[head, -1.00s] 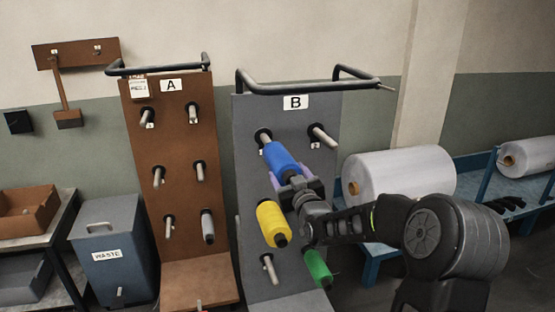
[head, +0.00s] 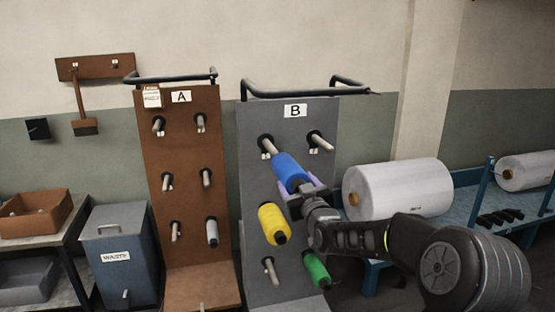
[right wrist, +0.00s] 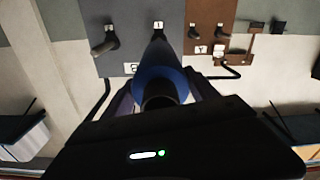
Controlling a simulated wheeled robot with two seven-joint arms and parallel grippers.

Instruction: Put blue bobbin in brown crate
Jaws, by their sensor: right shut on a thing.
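The blue bobbin (head: 290,171) is in my right gripper (head: 304,190), which is shut on it in front of grey panel B (head: 250,215). The bobbin is tilted, its far end close to the tip of the upper left peg (head: 269,147); I cannot tell whether it still touches that peg. In the right wrist view the blue bobbin (right wrist: 160,75) points away between the fingers. The brown crate (head: 32,222) stands on a shelf at the far left, well away from the gripper. My left gripper is not in view.
A yellow bobbin (head: 272,224) and a green bobbin (head: 316,268) hang on panel B below the gripper. Brown panel A (head: 190,140) with several pegs and a waste bin (head: 118,270) stand between panel B and the crate. A large white roll (head: 400,188) is at right.

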